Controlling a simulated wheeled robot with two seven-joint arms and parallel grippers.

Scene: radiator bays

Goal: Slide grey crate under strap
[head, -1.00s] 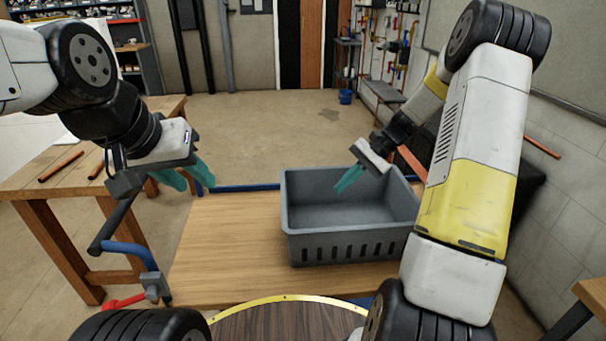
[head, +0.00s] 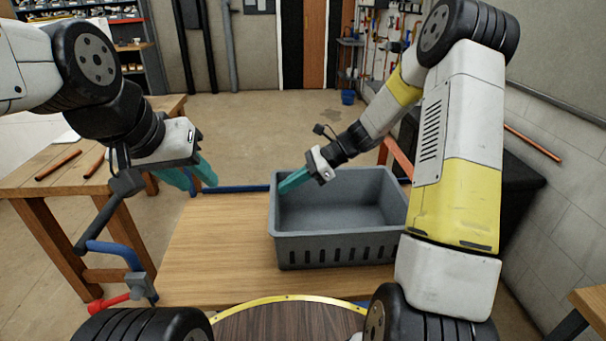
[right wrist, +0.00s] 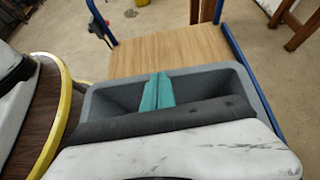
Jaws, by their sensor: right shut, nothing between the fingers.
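The grey crate (head: 335,249) is open-topped and empty where I see inside. It stands upright on a wooden platform (head: 215,255). My right gripper (head: 282,187) is shut and empty, with its teal fingers at the crate's left wall. In the right wrist view the shut fingers (right wrist: 158,90) lie across the crate's far wall (right wrist: 205,74). I cannot tell whether they touch it. My left gripper (head: 196,178) is empty, its teal fingers apart, left of the crate and above the platform's left edge. I cannot make out a strap.
The platform is bare left of the crate. A blue bar (head: 245,188) runs along its far edge. A blue bent tube with a red part (head: 112,300) stands at its left edge. A wooden workbench (head: 45,180) stands further left. A blue bucket (head: 348,97) stands behind.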

